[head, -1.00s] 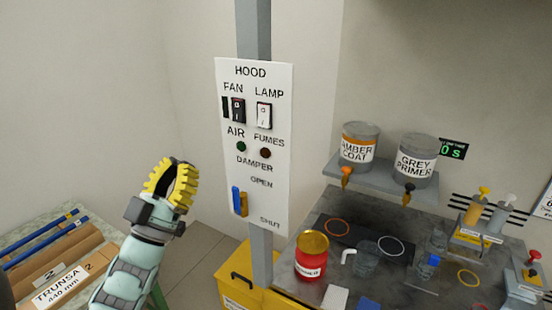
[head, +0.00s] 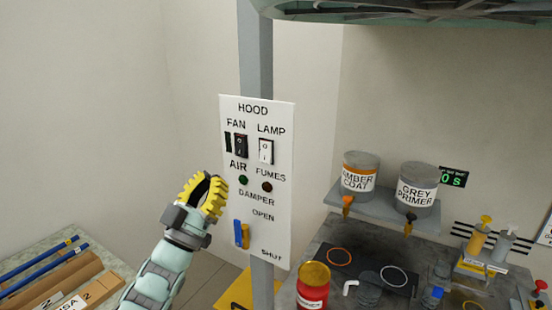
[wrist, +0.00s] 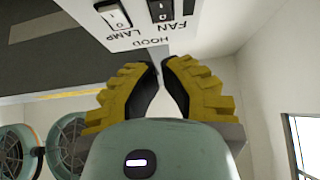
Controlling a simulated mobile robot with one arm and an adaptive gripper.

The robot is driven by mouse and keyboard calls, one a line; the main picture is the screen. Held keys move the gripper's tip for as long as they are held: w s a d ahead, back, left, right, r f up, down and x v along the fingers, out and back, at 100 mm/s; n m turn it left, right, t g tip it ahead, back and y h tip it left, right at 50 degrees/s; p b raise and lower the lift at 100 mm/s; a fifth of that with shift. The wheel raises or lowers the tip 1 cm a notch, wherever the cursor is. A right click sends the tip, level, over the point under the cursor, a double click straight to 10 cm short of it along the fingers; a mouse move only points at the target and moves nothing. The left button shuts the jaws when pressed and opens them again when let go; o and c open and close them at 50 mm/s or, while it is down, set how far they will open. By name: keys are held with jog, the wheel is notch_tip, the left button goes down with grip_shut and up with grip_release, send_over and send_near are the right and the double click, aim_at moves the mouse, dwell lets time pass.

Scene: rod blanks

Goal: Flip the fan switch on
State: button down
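The black fan switch (head: 241,146) is a rocker under the word FAN on the white hood panel (head: 281,205). It also shows at the top of the wrist view (wrist: 160,10). I cannot tell which side of it is pressed. My gripper (head: 213,184) is left of the panel and below the fan switch, apart from both in the picture. Its yellow ribbed fingers point up in the wrist view (wrist: 161,66), tips almost together with only a slim gap, and nothing is between them.
The white lamp switch (head: 266,151) is right beside the fan switch. Below are a green light (head: 243,180), a dark red light (head: 267,187) and a blue damper lever (head: 238,233). Paint cans stand on a shelf (head: 382,207) at right. A table with tubes is at lower left.

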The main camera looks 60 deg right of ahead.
aim_at(243, 149)
jog(key=shift+w+d+r+p, duration=0.1)
jog(key=shift+d+r+p, duration=0.25)
jog(key=shift+d+p, duration=0.65)
jog(key=shift+d+r+p, duration=0.35)
jog(key=shift+d+p, duration=0.1)
jog(key=shift+d, duration=0.95)
jog(key=shift+w+d+r+p, duration=0.1)
jog(key=shift+d+r+p, duration=0.25)
jog(key=shift+d+p, duration=0.65)
jog(key=shift+d, duration=0.3)
jog(key=shift+b, duration=0.3)
jog(key=shift+d+f+b, duration=0.1)
jog(key=shift+f+b, duration=0.3)
jog(key=shift+b, duration=0.45)
jog(key=b, duration=0.3)
jog(key=shift+d+f, duration=0.25)
jog(key=shift+r+p, duration=0.4)
jog(key=shift+p, duration=0.15)
jog(key=shift+a, duration=0.1)
